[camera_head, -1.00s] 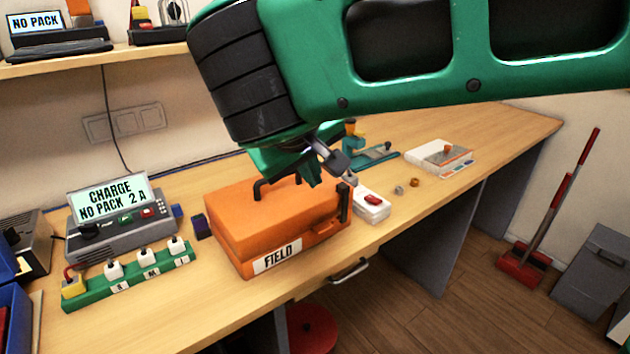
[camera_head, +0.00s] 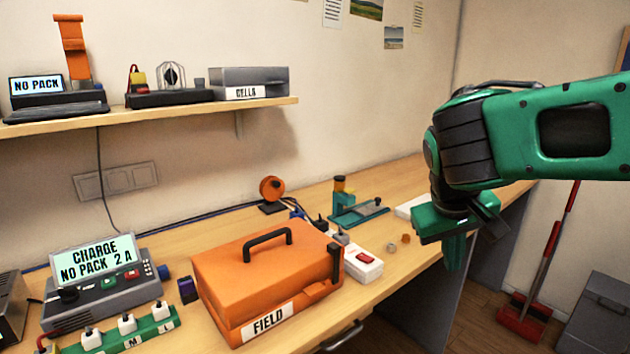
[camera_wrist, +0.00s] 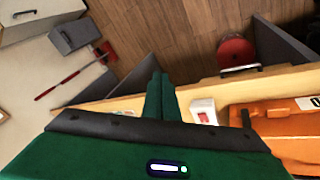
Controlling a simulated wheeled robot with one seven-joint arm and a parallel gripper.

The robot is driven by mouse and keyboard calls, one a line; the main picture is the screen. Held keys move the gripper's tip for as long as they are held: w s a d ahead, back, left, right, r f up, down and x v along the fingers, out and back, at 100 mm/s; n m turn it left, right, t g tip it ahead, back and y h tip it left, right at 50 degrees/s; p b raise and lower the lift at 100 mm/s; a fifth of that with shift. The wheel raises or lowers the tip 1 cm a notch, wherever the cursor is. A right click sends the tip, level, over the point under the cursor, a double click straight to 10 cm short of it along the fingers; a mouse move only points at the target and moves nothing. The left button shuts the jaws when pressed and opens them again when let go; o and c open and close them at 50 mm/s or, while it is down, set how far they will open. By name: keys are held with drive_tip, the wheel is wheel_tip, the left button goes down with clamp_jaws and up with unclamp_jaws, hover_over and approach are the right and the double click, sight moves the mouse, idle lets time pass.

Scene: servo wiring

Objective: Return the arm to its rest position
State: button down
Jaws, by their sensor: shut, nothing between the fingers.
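My green arm reaches in from the right in the head view. My gripper (camera_head: 453,252) points down near the bench's front edge, right of the orange case. In the wrist view my gripper (camera_wrist: 160,82) shows its two green fingers pressed together, with nothing between them, over the edge of the bench and the floor. The orange case (camera_head: 262,262) labelled FIELD is closed on the bench, its black handle up. It shows partly at the right in the wrist view (camera_wrist: 285,128). My gripper is apart from it.
A grey charger (camera_head: 105,285) reads CHARGE NO PACK 2 A. A green strip (camera_head: 155,330) with white plugs lies before it. A white box with a red switch (camera_head: 362,264) sits right of the case. A shelf (camera_head: 200,117) hangs above. A red stool (camera_wrist: 236,52) stands below the bench.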

drive_tip(key=s+d+f+m+g, duration=0.2)
drive_tip(key=s+d+f+m, duration=0.15)
drive_tip(key=s+d, duration=0.6)
drive_tip(key=s+d+f+m+y, duration=0.1)
drive_tip(key=s+d+f+m, duration=0.1)
drive_tip(key=s, duration=0.4)
drive_tip(key=s+d+f+m+g+y, duration=0.1)
drive_tip(key=s+d+f+y, duration=0.1)
drive_tip(key=s, duration=0.4)
drive_tip(key=shift+d+f+m+y, duration=0.35)
drive_tip(key=shift+d+f, duration=0.35)
drive_tip(key=shift+d, duration=0.2)
drive_tip(key=shift+w+f+g, duration=0.25)
drive_tip(key=shift+w+g, duration=0.05)
drive_tip(key=shift+w, duration=0.35)
